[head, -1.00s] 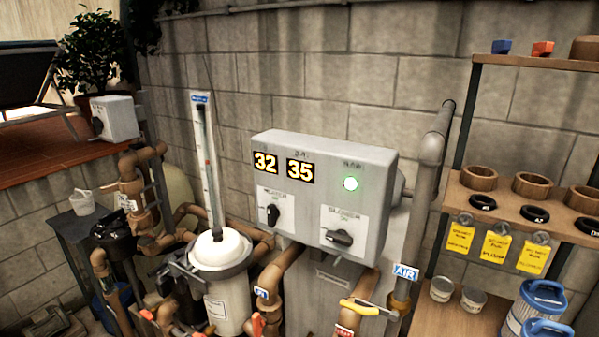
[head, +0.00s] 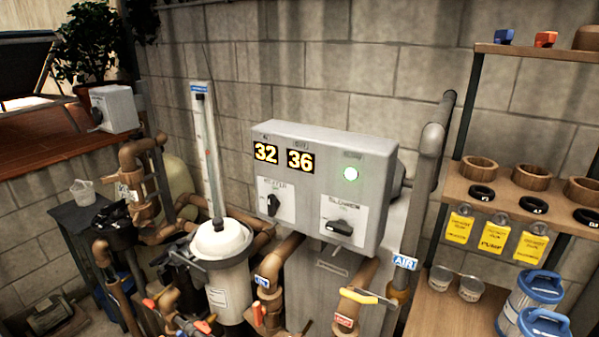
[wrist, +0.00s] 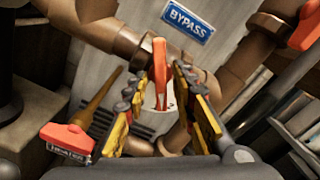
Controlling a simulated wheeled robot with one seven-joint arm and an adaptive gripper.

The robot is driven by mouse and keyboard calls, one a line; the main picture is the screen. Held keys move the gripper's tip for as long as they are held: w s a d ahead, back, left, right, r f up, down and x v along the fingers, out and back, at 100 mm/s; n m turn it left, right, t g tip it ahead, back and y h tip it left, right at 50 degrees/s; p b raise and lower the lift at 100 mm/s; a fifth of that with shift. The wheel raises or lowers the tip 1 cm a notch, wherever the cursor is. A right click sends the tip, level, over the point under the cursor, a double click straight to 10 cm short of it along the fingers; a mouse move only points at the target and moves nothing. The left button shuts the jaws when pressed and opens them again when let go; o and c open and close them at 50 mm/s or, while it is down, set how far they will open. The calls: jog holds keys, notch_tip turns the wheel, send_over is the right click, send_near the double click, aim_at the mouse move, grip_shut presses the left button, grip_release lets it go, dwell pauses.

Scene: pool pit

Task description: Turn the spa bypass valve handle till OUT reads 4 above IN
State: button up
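The bypass valve handle (wrist: 160,74) is orange and stands roughly upright in the wrist view, just below the blue BYPASS label (wrist: 188,20). My gripper (wrist: 161,84) has its yellow and dark fingers spread, one on each side of the handle. A gap shows between the handle and each finger, so it looks open; contact at the tips cannot be made out. On the grey control box (head: 380,165) in the head view, the left display (head: 265,153) reads 32 and the right display (head: 300,161) reads 36. The small captions above them are too blurred to read.
Another orange handle (wrist: 67,138) is at lower left in the wrist view, and one more (wrist: 305,28) is at upper right. Brown pipes crowd around the fingers. In the head view, a white filter canister (head: 222,240) stands left of the box and a shelf (head: 515,195) right.

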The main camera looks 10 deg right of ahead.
jog(key=shift+o, duration=0.6)
jog(key=v, duration=0.7)
jog(key=shift+r, duration=0.1)
